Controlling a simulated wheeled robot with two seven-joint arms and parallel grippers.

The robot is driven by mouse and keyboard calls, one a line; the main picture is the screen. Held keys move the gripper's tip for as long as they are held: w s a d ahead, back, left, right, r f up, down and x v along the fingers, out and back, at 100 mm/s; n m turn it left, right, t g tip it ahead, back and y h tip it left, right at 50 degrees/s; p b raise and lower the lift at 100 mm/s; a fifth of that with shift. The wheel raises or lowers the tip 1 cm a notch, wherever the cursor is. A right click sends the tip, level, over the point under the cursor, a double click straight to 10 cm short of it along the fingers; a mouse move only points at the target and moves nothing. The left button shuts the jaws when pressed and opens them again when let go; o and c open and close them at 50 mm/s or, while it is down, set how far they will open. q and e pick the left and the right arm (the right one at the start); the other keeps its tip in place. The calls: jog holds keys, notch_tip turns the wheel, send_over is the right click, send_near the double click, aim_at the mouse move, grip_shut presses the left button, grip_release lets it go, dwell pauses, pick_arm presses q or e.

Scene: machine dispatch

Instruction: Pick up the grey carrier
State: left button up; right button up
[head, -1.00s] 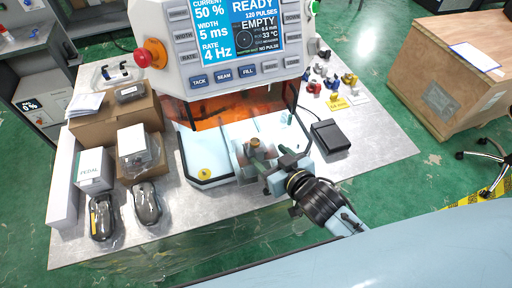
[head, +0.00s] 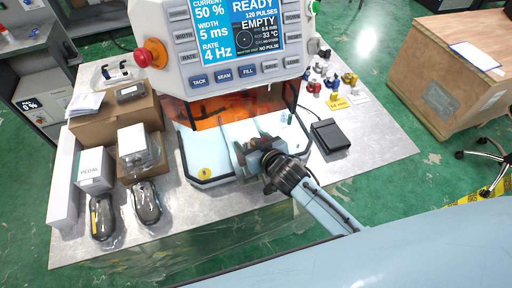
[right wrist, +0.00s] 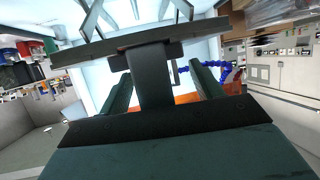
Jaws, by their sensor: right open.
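The grey carrier (head: 240,154) stands on the pale tray at the front of the machine, partly hidden by my right gripper. In the right wrist view, what looks like the carrier shows as a wide grey plate (right wrist: 95,51) with a stem (right wrist: 151,82) pointing towards me. My right gripper (head: 262,155) is at the carrier. Its jaws (right wrist: 163,88) are open, one finger on each side of the stem, with gaps visible. I cannot tell whether any part touches. My left gripper is not in view.
The machine (head: 222,50) with its screen and red stop knob (head: 150,54) rises behind the tray (head: 205,181). A black pedal (head: 330,135) lies to the right. Boxes (head: 93,170) and bagged dark items (head: 146,204) fill the table's left side. The front right table is bare.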

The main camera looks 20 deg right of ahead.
jog(key=shift+c, duration=0.2)
jog(key=c, duration=1.1)
jog(key=shift+r, duration=0.15)
